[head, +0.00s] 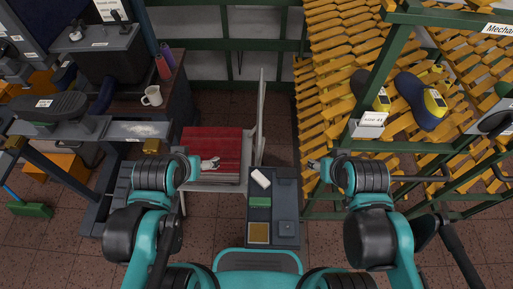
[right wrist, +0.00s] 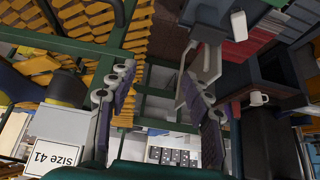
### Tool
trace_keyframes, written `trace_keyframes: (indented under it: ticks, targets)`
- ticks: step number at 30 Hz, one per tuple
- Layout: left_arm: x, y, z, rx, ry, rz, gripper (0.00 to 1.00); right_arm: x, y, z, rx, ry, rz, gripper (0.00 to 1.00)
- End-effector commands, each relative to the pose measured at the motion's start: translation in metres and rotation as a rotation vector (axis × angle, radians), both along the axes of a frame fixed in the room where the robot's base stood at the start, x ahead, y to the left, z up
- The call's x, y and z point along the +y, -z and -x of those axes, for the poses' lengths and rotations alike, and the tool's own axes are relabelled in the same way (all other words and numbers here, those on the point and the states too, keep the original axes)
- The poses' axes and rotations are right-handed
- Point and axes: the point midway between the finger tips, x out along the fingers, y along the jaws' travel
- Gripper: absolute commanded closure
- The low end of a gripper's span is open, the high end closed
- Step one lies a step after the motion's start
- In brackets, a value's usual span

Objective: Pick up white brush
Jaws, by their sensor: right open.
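A small white block-like thing (head: 261,178), which looks like the white brush, lies at the far left part of a dark tray (head: 287,191). It also shows near the top of the right wrist view (right wrist: 238,25); its bristles cannot be made out. My right gripper (head: 314,165) is to the right of the tray, apart from the white brush. In the right wrist view its two fingers (right wrist: 158,98) are spread wide with nothing between them. My left gripper (head: 210,163) is in front of the red seat, left of the tray; its jaw opening is too small to judge.
A red-seated chair (head: 212,142) stands behind left. A yellow slatted rack (head: 335,60) with shoes and a size card (head: 372,119) is close on the right. A mug (head: 152,96) stands at left.

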Motion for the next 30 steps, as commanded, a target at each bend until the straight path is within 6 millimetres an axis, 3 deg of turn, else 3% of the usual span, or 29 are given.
trace_keyframes:
  ticks: [8,15,21,30]
  targets:
    - [0.0,0.0,0.0,0.0,0.0,0.0,0.16,0.047,0.017,-0.032,0.176,-0.219,0.065,0.5]
    - [0.0,-0.001,0.0,0.0,0.0,0.0,0.16,0.102,0.056,-0.053,0.355,-0.453,0.139,0.5]
    - [0.0,-0.001,0.0,0.0,0.0,0.0,0.16,0.146,0.097,-0.059,0.486,-0.63,0.199,0.5]
    - [0.0,0.0,0.0,0.0,0.0,0.0,0.16,0.17,0.129,-0.056,0.568,-0.737,0.237,0.5]
